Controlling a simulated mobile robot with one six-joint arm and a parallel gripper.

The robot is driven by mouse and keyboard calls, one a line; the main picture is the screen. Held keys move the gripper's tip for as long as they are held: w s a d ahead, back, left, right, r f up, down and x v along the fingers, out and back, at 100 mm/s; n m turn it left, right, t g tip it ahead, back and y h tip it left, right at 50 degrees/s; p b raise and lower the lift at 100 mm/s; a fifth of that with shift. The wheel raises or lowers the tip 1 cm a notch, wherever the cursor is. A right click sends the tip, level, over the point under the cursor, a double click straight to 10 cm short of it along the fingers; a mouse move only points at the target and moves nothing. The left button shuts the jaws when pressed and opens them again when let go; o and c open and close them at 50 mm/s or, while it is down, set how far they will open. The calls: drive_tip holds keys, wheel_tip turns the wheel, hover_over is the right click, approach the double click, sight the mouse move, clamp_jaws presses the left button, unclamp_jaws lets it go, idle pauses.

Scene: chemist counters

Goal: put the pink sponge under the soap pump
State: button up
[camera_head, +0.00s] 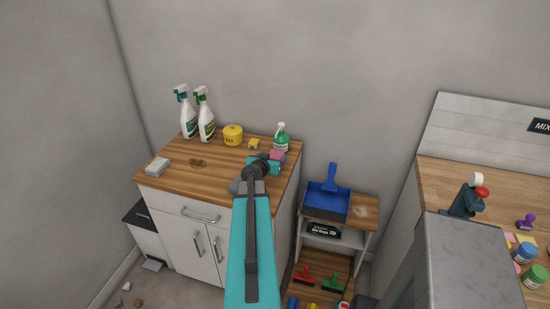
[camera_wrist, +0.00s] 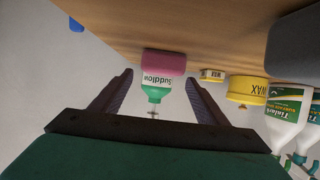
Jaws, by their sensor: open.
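The pink sponge (camera_head: 278,156) is at the right back of the wooden-topped cabinet, by the foot of the green soap pump (camera_head: 281,140). In the wrist view, which is upside down, the pink sponge (camera_wrist: 164,62) covers the lower part of the labelled soap pump (camera_wrist: 156,84). I cannot tell whether it lies under the pump or just in front of it. My gripper (camera_head: 266,164) is close to the sponge. In the wrist view its jaws (camera_wrist: 158,80) are open and empty, with the sponge and pump showing between them, farther off.
A white block (camera_head: 158,166) lies at the left edge. A blue dustpan (camera_head: 327,200) sits on the low shelf to the right.

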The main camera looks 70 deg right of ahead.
drive_tip(key=shift+b+v, duration=1.05)
drive_tip(key=shift+v, duration=2.45)
drive_tip(key=shift+w, duration=0.1)
